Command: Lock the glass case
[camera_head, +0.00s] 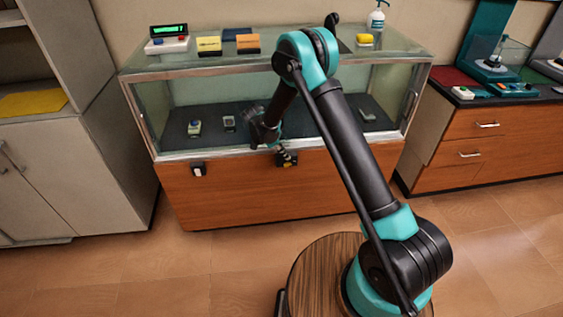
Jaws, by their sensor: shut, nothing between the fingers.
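The glass case (230,150) stands in the middle, with a glass top and front above a brown wooden base. A small black fitting with a white part (199,169) is on the upper left of the wooden front. A second small black fitting with a yellow part (291,163) is near the middle of the wooden front, just below the metal rail. My gripper (287,154) is shut at this second fitting, its tips appearing to be at or just in front of it. Contact cannot be told. My arm hides part of the glass front.
On the case top are a cash display (167,39), yellow and orange boxes, a yellow item (364,39) and a pump bottle (377,18). Several small devices lie inside. A wooden drawer cabinet (470,145) stands right, a grey cabinet (75,170) left.

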